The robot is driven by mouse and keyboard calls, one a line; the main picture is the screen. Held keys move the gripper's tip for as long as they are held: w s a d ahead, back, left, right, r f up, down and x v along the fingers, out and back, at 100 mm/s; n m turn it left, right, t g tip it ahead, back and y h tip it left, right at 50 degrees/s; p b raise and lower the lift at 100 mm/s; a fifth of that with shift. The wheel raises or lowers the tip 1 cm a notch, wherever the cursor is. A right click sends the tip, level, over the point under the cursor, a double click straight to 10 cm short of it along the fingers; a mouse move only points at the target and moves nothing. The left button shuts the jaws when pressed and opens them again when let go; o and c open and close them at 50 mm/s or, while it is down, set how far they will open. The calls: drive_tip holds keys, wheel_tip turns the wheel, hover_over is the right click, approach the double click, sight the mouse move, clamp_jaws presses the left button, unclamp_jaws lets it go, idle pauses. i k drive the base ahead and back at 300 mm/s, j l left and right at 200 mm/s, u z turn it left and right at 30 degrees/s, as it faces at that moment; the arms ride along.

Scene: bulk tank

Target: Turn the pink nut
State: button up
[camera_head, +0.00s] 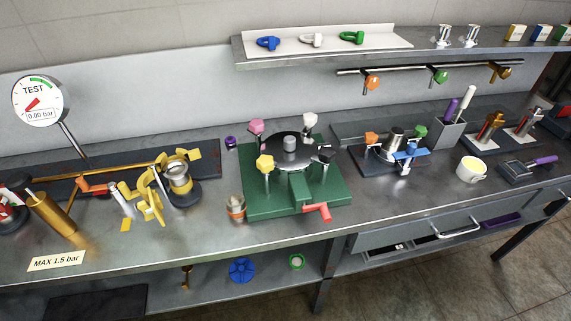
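The pink nut (256,127) stands at the back left corner of a green base (255,208) on the steel bench. It sits at the top of a post, beside a dark round lid (285,146) with a grey knob in its middle. A white nut (309,120) is at the back right, a yellow nut (265,163) at the front left and a black nut (323,156) at the front right. A red handle (318,210) sticks out at the front of the base. My gripper does not show in this view.
A small orange-and-grey cup (236,208) stands left of the base, and a purple knob (230,142) lies behind it. Yellow parts (148,201) and a gauge (38,101) are further left. A shelf (420,52) and hanging rail (430,70) run above the bench.

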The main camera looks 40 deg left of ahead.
sight(256, 126)
drive_tip(key=j+u, duration=0.15)
drive_tip(key=u, duration=0.35)
drive_tip(key=i+j+u, duration=0.1)
drive_tip(key=u, duration=0.35)
